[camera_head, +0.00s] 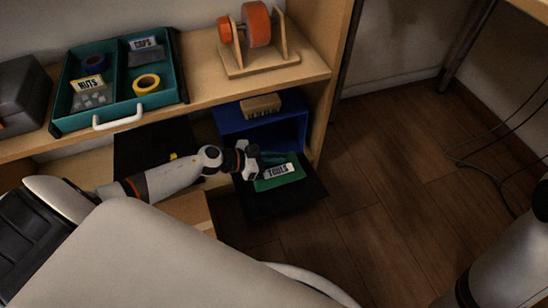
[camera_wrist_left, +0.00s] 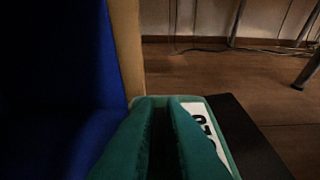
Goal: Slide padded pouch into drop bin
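A green pouch (camera_head: 279,175) with a white label reading "TOOLS" lies over a black panel (camera_head: 262,208) in front of the shelf's lower opening. A blue bin (camera_head: 292,134) stands in that opening, just behind the pouch. My left gripper (camera_head: 268,159) is at the pouch's far left edge. In the left wrist view its teal fingers (camera_wrist_left: 160,110) have a narrow dark gap between them, with the pouch (camera_wrist_left: 229,148) and its label at their right. I cannot tell whether they grip the pouch's edge. The bin's blue wall (camera_wrist_left: 70,70) fills the left. My right gripper is out of view.
A brown block or brush (camera_head: 260,105) sits on top of the blue bin. The shelf top holds a teal tray (camera_head: 122,120) with a white handle and an orange-wheeled wooden stand (camera_head: 258,62). The wooden floor at right is open, with cables (camera_head: 490,155) near the wall.

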